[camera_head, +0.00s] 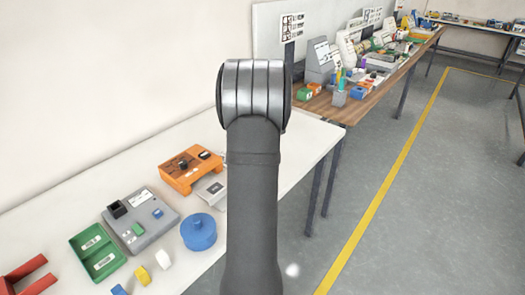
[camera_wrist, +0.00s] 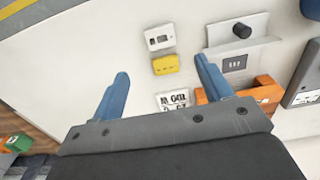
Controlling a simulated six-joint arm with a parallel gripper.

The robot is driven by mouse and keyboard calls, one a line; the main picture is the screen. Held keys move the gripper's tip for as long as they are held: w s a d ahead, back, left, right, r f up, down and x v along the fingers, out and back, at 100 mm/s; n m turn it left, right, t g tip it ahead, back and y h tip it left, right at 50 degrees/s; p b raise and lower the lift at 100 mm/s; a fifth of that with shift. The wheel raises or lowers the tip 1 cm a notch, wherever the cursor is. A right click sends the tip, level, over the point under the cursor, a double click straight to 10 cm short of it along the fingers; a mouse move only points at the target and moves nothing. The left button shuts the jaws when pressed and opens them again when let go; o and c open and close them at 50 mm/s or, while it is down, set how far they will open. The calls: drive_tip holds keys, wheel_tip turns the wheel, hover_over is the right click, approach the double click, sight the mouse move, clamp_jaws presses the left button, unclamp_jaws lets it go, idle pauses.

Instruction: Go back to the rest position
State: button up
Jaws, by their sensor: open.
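My gripper shows in the wrist view (camera_wrist: 161,67), with two blue fingers spread apart and nothing held between them. It is above the white table (camera_wrist: 100,45). In the head view my arm rises in the middle and hides the gripper. A yellow block (camera_wrist: 166,65) and a white device (camera_wrist: 160,37) lie on the table beyond the fingers, apart from them. An orange fixture (camera_wrist: 262,90) lies near the right finger and also shows in the head view (camera_head: 178,172).
Left of my arm in the head view are a grey fixture (camera_head: 140,228), a green tray (camera_head: 97,250), a blue round part (camera_head: 199,233) and a red part (camera_head: 22,275). A cluttered wooden bench (camera_head: 322,104) stands behind. Grey floor (camera_head: 420,220) is clear at right.

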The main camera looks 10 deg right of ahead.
wheel_tip(320, 180, down, 13)
drive_tip(key=shift+r, duration=2.4)
